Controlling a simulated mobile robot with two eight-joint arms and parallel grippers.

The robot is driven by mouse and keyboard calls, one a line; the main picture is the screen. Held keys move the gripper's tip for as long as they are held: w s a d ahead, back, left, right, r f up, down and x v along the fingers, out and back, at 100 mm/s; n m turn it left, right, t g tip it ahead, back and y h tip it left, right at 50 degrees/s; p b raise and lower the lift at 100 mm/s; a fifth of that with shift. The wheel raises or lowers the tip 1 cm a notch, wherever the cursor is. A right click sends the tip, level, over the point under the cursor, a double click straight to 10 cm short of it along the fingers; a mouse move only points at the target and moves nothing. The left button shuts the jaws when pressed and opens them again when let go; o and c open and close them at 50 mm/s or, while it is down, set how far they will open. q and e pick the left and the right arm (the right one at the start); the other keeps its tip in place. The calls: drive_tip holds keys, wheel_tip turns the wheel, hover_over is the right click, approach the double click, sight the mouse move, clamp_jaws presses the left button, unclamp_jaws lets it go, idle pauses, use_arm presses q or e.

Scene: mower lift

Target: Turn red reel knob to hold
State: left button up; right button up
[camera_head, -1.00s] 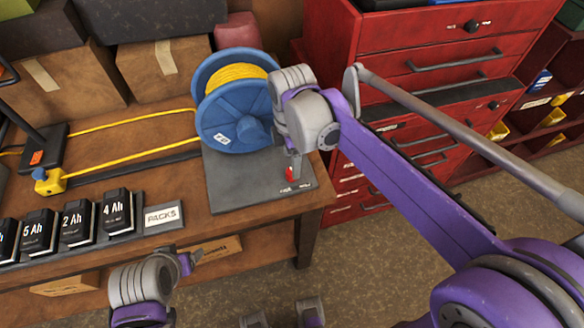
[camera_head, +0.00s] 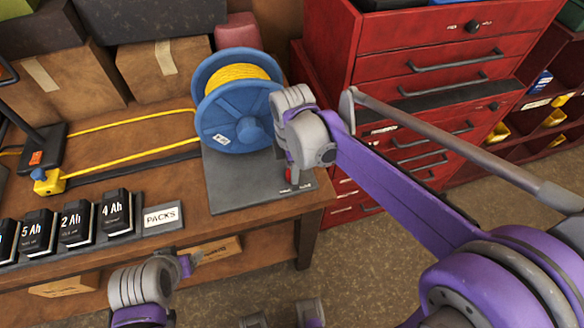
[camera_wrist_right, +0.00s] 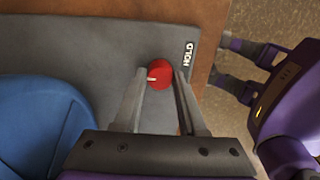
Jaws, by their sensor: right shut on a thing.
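The red reel knob (camera_head: 289,175) sits near the front right corner of the dark grey reel plate (camera_head: 230,190). In the right wrist view the round red knob (camera_wrist_right: 159,74) has a short white mark on its left side, pointing away from the HOLD label (camera_wrist_right: 187,54). My right gripper (camera_wrist_right: 159,77) is shut on the knob, one finger on each side. In the head view my right gripper (camera_head: 290,168) partly hides the knob. The blue reel (camera_head: 228,118) with yellow cord stands behind it. My left gripper (camera_head: 192,260) hangs before the bench; its fingers are unclear.
Black battery packs (camera_head: 77,224) and a PACKS sign (camera_head: 162,216) stand along the bench's front edge. A red drawer cabinet (camera_head: 425,75) is at the right. Cardboard boxes (camera_head: 165,72) stand behind. Yellow cord (camera_head: 130,155) runs left from the reel.

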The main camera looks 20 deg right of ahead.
clamp_jaws()
drive_tip(key=m, duration=0.3)
drive_tip(key=shift+m, duration=0.4)
drive_tip(key=m, duration=0.4)
drive_tip(key=shift+m, duration=0.3)
drive_tip(key=m, duration=0.4)
drive_tip(key=shift+m, duration=1.7)
